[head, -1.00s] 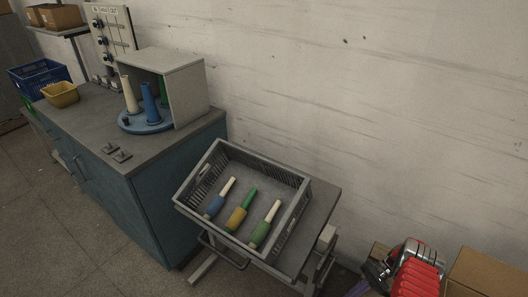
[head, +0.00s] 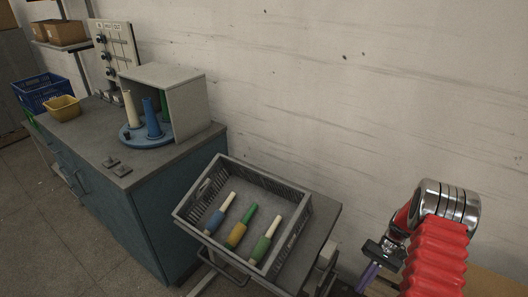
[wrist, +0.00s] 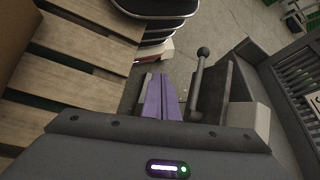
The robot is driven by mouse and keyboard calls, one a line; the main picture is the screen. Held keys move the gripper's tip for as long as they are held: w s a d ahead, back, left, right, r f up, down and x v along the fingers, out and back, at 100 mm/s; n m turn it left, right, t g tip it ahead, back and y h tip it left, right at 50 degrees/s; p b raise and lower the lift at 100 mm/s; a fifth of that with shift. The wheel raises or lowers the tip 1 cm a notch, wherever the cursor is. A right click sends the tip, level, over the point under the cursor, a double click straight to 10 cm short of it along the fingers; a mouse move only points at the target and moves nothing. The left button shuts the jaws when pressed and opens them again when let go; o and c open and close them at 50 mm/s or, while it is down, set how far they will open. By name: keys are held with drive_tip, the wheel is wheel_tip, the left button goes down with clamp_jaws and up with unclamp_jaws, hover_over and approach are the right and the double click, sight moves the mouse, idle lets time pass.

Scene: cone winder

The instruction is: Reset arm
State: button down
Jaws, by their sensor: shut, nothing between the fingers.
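My gripper (head: 367,277) shows at the lower right of the head view, to the right of the grey trolley (head: 322,240). Its purple fingers point down. In the wrist view the two purple fingers of my gripper (wrist: 161,98) lie side by side, shut and empty. My red-sleeved arm rises beside it at the right edge of the head view.
A grey crate (head: 291,236) holding three cones with yarn stands on the trolley. Left of it is a blue cabinet (head: 160,225) with a turntable (head: 146,139) carrying cones. A slatted wooden surface (wrist: 75,60) and a black-knobbed lever (wrist: 203,52) show near the fingers.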

drive_tip(key=s+a+r+t+h, duration=0.1)
drive_tip(key=s+a+r+h, duration=0.15)
drive_tip(key=r, duration=0.75)
drive_tip(key=s+a+r+t+h, duration=0.1)
drive_tip(key=a+r+t+h, duration=0.15)
drive_tip(key=r, duration=0.85)
drive_tip(key=s+a+r+n+t, duration=0.1)
drive_tip(key=s+a+r+t, duration=0.1)
drive_tip(key=s+a+r, duration=0.2)
drive_tip(key=s+a+r+n+t, duration=0.1)
drive_tip(key=s+a+r, duration=0.3)
drive_tip(key=r, duration=0.5)
drive_tip(key=s+a+r+n+t+h, duration=0.1)
drive_tip(key=s+a+r+t, duration=0.3)
drive_tip(key=r, duration=0.3)
drive_tip(key=shift+s+a+r+n, duration=0.35)
drive_tip(key=shift+s+a+n, duration=0.1)
drive_tip(key=shift+s, duration=0.4)
